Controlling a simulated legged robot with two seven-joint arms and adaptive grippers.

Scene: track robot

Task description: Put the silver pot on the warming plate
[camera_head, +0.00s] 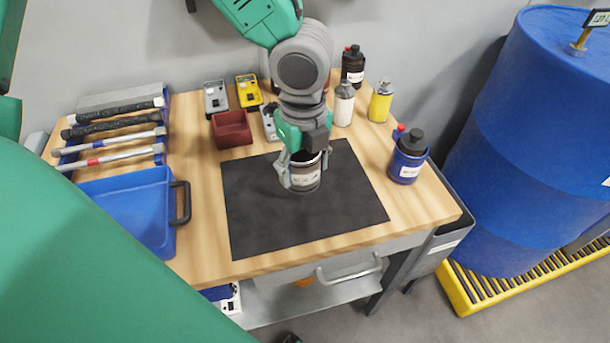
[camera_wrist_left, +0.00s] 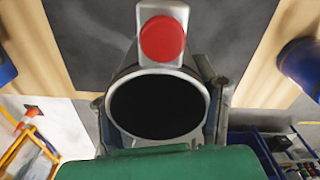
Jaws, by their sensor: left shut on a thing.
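The left wrist view shows the pot (camera_wrist_left: 125,72) from above, with a dark round opening, a silver rim and a red round knob (camera_wrist_left: 162,39); the fingers sit on both sides. The pot is over the flat black plate (camera_head: 265,220) on the wooden bench. I cannot tell whether it touches the plate. My right gripper is not in view.
A blue tray (camera_head: 130,205) and several hammers (camera_head: 112,128) are at the bench's left. A red bin (camera_head: 231,129) and meters (camera_head: 248,92) stand behind the plate. Bottles (camera_head: 380,101) and a blue canister (camera_head: 407,160) are right. A blue drum (camera_head: 540,130) stands beyond the bench.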

